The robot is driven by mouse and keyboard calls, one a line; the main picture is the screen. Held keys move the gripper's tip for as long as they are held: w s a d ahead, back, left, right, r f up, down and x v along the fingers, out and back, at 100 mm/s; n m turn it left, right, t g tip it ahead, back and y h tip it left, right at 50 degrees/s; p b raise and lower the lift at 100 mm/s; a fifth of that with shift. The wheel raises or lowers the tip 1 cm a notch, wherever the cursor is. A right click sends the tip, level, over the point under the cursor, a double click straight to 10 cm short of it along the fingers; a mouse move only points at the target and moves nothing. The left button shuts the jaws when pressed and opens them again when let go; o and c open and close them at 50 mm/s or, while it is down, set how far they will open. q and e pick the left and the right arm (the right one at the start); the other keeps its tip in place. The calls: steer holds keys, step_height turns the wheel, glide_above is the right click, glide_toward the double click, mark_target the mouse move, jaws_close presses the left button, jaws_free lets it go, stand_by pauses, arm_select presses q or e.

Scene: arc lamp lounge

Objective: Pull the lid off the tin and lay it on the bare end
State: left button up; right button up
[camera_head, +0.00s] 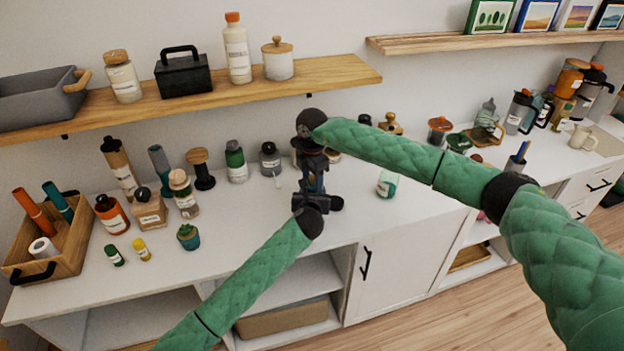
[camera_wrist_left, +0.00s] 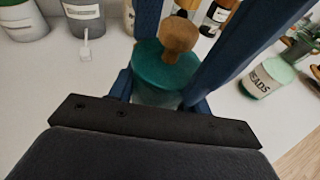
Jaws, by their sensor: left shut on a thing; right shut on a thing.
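The tin (camera_wrist_left: 153,94) shows in the left wrist view as a pale body under a teal lid (camera_wrist_left: 150,62) with a wooden knob (camera_wrist_left: 180,36). The lid sits on the tin. My left gripper (camera_head: 313,188) is shut on the tin's body from the front. My right gripper (camera_head: 314,172) comes down from above, its blue fingers on either side of the knob, shut on the lid. In the head view the two grippers meet and hide most of the tin. I cannot tell whether the lid has loosened.
The white counter (camera_head: 270,222) is clear in front and right of the tin, apart from a green-capped jar (camera_head: 387,183). Several bottles and jars stand behind and left, with a wooden crate (camera_head: 70,262) at the left end. A wooden shelf (camera_head: 200,95) hangs above.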

mark_target(312, 176)
steer(key=shift+r, duration=0.15)
stand_by(0.5)
steer(key=shift+r, duration=0.7)
steer(key=shift+r, duration=0.35)
steer(key=shift+r, duration=1.95)
arm_select(q)
steer(key=o, duration=1.4)
steer(key=shift+o, duration=0.2)
